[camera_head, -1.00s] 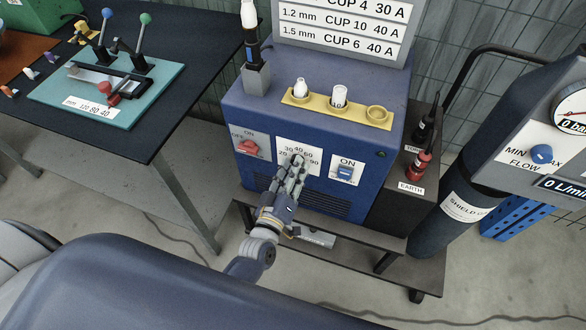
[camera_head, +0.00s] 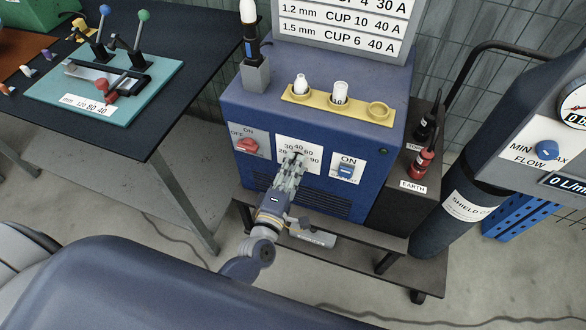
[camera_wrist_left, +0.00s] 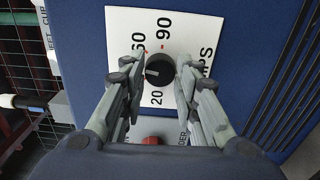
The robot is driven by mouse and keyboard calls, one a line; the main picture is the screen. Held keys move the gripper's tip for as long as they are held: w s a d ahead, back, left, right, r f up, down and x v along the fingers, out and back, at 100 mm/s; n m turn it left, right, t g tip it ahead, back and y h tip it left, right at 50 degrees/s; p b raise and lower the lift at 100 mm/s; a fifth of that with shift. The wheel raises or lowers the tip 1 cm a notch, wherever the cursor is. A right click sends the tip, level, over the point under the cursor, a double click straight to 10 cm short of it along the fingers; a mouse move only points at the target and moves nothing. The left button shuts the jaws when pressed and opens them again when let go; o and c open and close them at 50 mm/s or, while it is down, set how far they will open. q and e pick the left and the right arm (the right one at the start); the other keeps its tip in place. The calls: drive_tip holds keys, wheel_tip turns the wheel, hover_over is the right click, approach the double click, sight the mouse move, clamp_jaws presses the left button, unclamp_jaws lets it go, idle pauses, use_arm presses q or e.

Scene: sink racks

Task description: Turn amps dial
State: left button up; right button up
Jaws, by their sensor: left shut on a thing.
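The amps dial (camera_wrist_left: 160,70) is a small black round knob with a light pointer mark, set on a white scale plate (camera_wrist_left: 190,25) with printed numbers. The pointer faces left in the left wrist view. My left gripper (camera_wrist_left: 161,68) has its two fingers on either side of the knob and is shut on it. In the head view my left gripper (camera_head: 293,160) reaches the plate (camera_head: 312,148) on the front of the blue welder (camera_head: 330,115) and hides the knob. My right gripper is not in view.
A red switch (camera_head: 247,145) is left of the plate and a blue switch (camera_head: 346,170) is right of it. A yellow holder (camera_head: 360,111) with white cups sits on top. A gas cylinder (camera_head: 455,215) stands right; a dark table (camera_head: 170,125) stands left.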

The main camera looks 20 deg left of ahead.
use_arm(q)
drive_tip(key=shift+n, duration=0.9)
drive_tip(key=o, duration=1.1)
drive_tip(key=s, duration=1.2)
drive_tip(key=shift+a, duration=0.15)
drive_tip(key=shift+f, duration=0.1)
